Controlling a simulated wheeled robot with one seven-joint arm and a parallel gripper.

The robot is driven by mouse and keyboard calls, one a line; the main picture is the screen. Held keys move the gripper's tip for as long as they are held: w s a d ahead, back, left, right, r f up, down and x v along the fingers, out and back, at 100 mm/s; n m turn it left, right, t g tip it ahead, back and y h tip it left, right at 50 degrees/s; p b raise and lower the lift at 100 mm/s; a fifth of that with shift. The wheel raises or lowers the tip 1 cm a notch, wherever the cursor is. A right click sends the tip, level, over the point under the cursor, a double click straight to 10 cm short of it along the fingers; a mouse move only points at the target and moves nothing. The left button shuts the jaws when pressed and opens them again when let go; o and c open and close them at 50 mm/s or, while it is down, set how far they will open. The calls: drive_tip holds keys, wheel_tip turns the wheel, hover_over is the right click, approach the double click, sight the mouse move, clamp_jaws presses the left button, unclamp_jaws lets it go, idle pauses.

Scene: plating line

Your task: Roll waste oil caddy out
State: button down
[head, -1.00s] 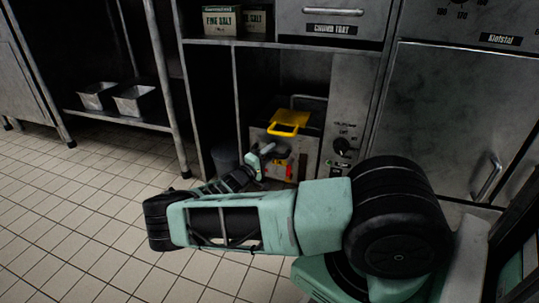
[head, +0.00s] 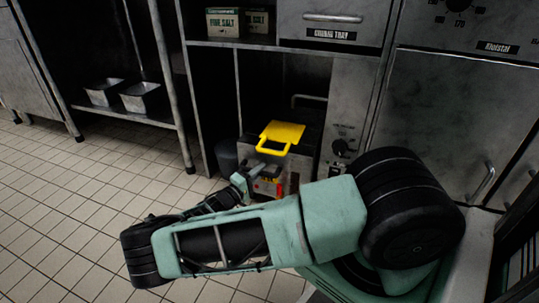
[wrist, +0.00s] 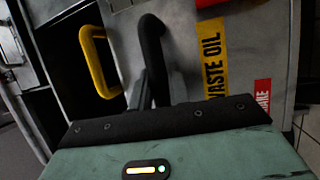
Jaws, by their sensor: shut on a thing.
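The waste oil caddy (head: 298,163) is a grey metal box with a yellow flap-like part (head: 281,135) on top, standing partly out of the bay under the counter. In the wrist view its front shows a yellow "WASTE OIL" label (wrist: 212,58), a red label (wrist: 262,98) ending in "AKE", and a yellow loop (wrist: 88,62). My gripper (head: 241,184) is at the caddy's front, shut on its black bar handle (wrist: 152,52).
The bay's left post (head: 194,110) and the control panel (head: 344,135) with its black knob flank the caddy. A shelf with salt boxes (head: 224,22) is above. Tiled floor (head: 70,200) is clear at the left. A low shelf holds two metal pans (head: 140,98).

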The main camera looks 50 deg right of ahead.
drive_tip(key=s+a+p, duration=0.1)
drive_tip(key=s+a, duration=0.3)
drive_tip(key=a, duration=0.5)
drive_tip(key=s+a+p, duration=0.1)
drive_tip(key=s+a, duration=0.3)
drive_tip(key=a, duration=0.6)
drive_tip(key=shift+a, duration=0.3)
drive_tip(key=c, duration=1.3)
unclamp_jaws()
drive_tip(key=a+f, duration=0.1)
drive_tip(key=a, duration=0.4)
drive_tip(key=a+f+p, duration=0.1)
drive_tip(key=a, duration=0.5)
drive_tip(key=a+f, duration=0.1)
drive_tip(key=a, duration=0.5)
drive_tip(key=shift+p, duration=0.4)
